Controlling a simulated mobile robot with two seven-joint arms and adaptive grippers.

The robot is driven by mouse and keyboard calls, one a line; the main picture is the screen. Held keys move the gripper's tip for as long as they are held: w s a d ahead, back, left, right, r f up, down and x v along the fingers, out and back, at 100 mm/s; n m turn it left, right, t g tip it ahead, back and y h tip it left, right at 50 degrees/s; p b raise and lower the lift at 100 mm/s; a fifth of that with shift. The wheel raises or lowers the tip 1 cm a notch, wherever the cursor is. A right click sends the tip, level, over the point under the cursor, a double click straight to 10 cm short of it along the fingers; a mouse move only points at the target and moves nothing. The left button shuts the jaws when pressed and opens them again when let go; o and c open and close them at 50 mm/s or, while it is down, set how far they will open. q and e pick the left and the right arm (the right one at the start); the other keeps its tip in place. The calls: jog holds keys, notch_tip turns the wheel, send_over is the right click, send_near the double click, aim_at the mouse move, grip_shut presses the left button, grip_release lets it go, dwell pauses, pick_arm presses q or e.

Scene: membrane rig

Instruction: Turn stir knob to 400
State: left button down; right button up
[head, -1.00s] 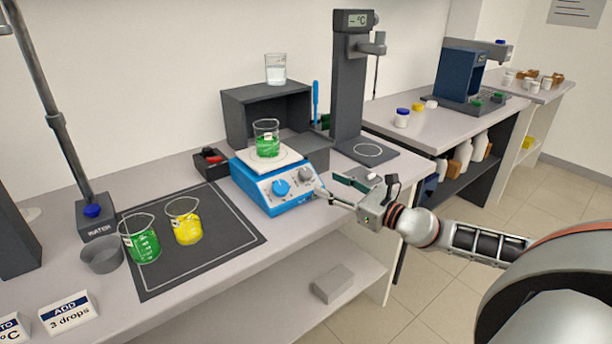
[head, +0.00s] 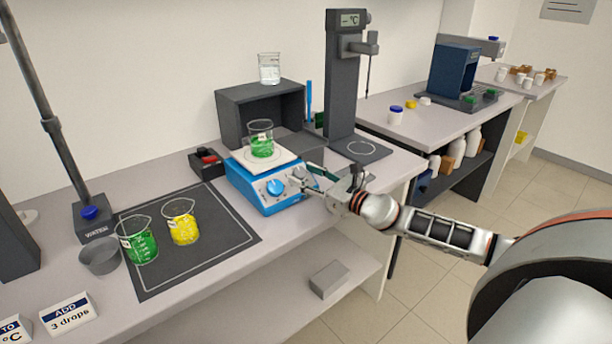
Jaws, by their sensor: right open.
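The blue hotplate stirrer (head: 250,190) stands on the bench with a white top plate. A beaker of green liquid (head: 261,141) rests on that plate. The front panel has a blue knob (head: 275,187) on the left and a grey knob (head: 299,171) on the right. Knob labels and settings are too small to read, so I cannot tell which is the stir knob. My right gripper (head: 301,174) is open, its fingertips at the grey knob, one on either side in the picture and partly covering it. I cannot tell whether they touch it. My left gripper is out of view.
Beakers of green liquid (head: 138,243) and yellow liquid (head: 182,224) stand on a dark mat (head: 215,254) to the left. A grey box (head: 225,105) stands behind the stirrer, and a tall dark stand (head: 345,90) behind right. The bench front edge lies below my gripper.

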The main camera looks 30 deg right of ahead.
jog(key=c, duration=1.1)
